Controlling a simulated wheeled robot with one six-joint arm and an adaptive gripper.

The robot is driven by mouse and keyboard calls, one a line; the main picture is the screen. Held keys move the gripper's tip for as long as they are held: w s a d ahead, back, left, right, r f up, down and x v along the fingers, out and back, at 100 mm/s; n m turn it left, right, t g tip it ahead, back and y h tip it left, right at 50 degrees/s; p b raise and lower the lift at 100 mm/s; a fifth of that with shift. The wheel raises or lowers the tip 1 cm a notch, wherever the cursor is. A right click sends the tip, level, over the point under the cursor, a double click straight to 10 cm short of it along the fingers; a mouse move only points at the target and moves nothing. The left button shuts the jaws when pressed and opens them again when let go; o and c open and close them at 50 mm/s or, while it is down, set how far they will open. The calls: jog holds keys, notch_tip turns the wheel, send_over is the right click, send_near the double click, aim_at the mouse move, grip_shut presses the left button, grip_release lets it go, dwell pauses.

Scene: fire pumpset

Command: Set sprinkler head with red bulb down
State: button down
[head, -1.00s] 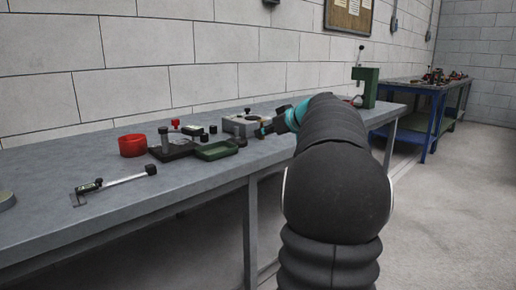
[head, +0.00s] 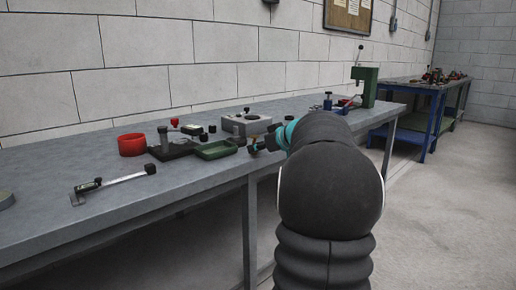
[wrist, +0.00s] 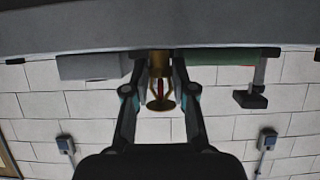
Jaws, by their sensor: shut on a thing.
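My gripper (wrist: 160,66) is shut on the sprinkler head with the red bulb (wrist: 160,92). In the wrist view, which looks upside down, the sprinkler head is a brass-coloured frame with a round plate and a red bulb between the two fingers. In the head view my gripper (head: 257,147) is at the bench's front edge, right of the green tray and in front of the grey block. The sprinkler head is too small there to make out clearly. I cannot tell whether it touches the bench (head: 110,222).
The green tray (head: 216,151), grey block with a round opening (head: 236,127), black stand (head: 172,150), red ring (head: 131,145) and caliper-like tool (head: 122,179) lie on the bench. A green press (head: 369,88) stands farther right. The bench's front left is mostly clear.

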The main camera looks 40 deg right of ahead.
jog(key=shift+f, duration=0.15)
jog(key=c, duration=1)
grip_release()
jog(key=shift+o, duration=0.2)
jog(key=shift+r, duration=0.2)
jog(key=shift+r+p, duration=0.2)
jog(key=shift+p, duration=0.25)
jog(key=b+v, duration=0.1)
jog(key=v, duration=1)
jog(key=shift+s, duration=0.45)
jog(key=shift+d, duration=0.1)
